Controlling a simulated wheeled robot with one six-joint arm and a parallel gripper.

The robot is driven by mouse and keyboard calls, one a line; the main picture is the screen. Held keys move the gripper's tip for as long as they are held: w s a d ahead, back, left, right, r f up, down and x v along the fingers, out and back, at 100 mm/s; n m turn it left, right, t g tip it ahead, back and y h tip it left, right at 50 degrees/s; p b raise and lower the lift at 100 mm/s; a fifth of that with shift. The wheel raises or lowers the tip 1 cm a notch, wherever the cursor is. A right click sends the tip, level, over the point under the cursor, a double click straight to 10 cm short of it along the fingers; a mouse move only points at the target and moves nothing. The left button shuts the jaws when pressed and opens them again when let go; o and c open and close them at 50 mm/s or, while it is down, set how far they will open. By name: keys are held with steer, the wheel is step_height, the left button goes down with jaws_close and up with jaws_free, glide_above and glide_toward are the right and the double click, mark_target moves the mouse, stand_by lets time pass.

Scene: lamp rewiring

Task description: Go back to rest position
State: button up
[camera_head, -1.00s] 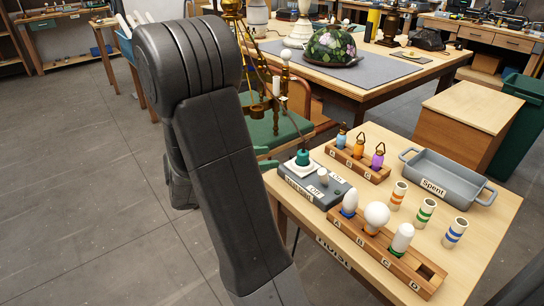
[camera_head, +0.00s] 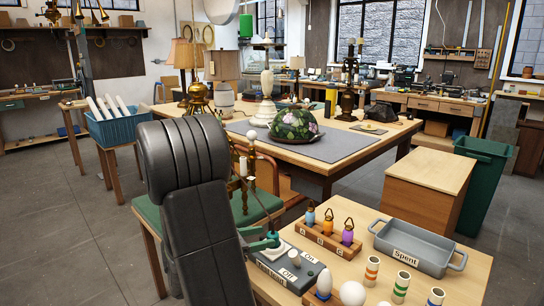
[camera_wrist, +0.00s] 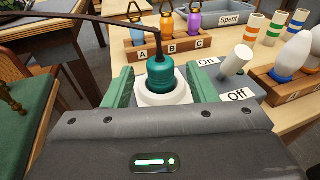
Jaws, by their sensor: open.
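A dark green lamp socket (camera_wrist: 160,73) with a dark cord at its top stands upright in a white round holder (camera_wrist: 163,101) on the grey test box. My gripper (camera_wrist: 160,82) is open, with one green finger on each side of the socket and holder. I cannot tell whether either finger touches them. In the head view, my gripper (camera_head: 262,243) shows beside the socket, mostly hidden behind my dark arm. The box's white switch lever (camera_wrist: 236,60) stands between the On and Off labels, leaning toward the upper right in the wrist view.
A wooden rack (camera_head: 318,241) holds three coloured bulbs beside the box. A grey Spent tray (camera_head: 416,246), striped cylinders (camera_head: 371,270) and white bulbs (camera_head: 352,292) share the table. A green-seated chair (camera_wrist: 17,95) is close on the left. A larger bench (camera_head: 350,150) stands behind.

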mark_target(268, 236)
steer(key=x, duration=0.4)
steer(key=shift+d+f, duration=0.2)
steer(key=shift+f, duration=0.1)
steer(key=shift+r, duration=0.25)
steer(key=shift+a, duration=0.1)
